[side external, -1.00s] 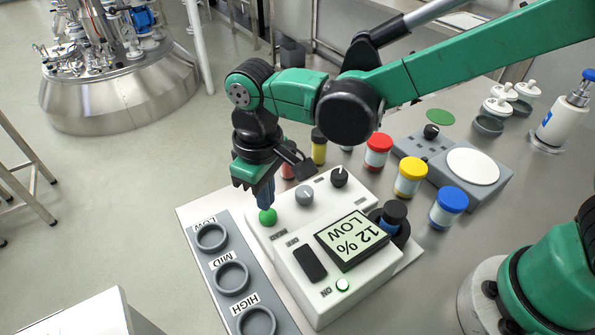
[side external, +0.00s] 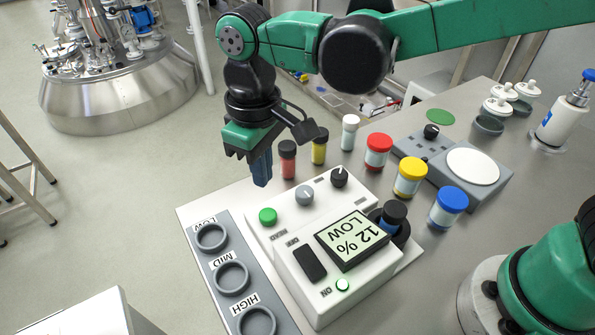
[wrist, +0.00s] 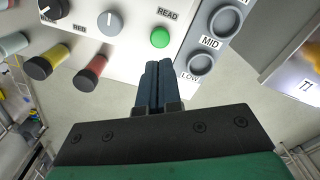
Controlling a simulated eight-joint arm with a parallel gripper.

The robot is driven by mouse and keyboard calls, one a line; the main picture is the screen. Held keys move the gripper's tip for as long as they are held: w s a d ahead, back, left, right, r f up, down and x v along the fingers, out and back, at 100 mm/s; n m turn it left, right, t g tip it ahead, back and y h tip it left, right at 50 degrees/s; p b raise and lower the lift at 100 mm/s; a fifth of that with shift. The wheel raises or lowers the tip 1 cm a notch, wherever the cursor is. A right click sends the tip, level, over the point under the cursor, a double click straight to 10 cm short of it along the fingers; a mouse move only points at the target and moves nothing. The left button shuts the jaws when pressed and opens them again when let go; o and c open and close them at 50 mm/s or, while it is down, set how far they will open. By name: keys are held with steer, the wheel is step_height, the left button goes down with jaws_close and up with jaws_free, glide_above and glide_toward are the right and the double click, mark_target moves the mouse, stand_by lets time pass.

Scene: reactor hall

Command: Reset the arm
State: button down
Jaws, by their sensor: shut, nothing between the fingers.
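My gripper (side external: 262,168) is shut and empty. It hangs above the bench, over the far left edge of the white instrument. In the wrist view its blue fingers (wrist: 155,85) are pressed together. The green READ button (side external: 268,216) is below the fingertips and apart from them; it also shows in the wrist view (wrist: 160,38). The instrument (side external: 307,283) has a display (side external: 352,240) reading "12 % LOW" and a lit green lamp (side external: 343,285) marked ON. A vial with a dark cap (side external: 393,214) stands in the instrument's socket.
A grey rack (side external: 217,265) with LOW, MID and HIGH rings, all empty, lies left of the instrument. Red-capped (side external: 378,151), yellow-capped (side external: 410,177) and blue-capped (side external: 447,207) jars stand to the right. Small vials (side external: 319,146) stand behind. A plate device (side external: 472,168) sits farther right.

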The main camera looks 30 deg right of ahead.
steer(key=s+d+r+m+t, duration=0.1)
steer(key=s+d+m+t, duration=0.1)
steer(key=d, duration=0.8)
steer(key=s+d+r+m+t, duration=0.1)
steer(key=d+m+t, duration=0.3)
steer(key=d, duration=0.6)
steer(key=shift+s+r+t, duration=0.25)
steer(key=shift+s+t, duration=0.35)
steer(key=shift+s, duration=0.2)
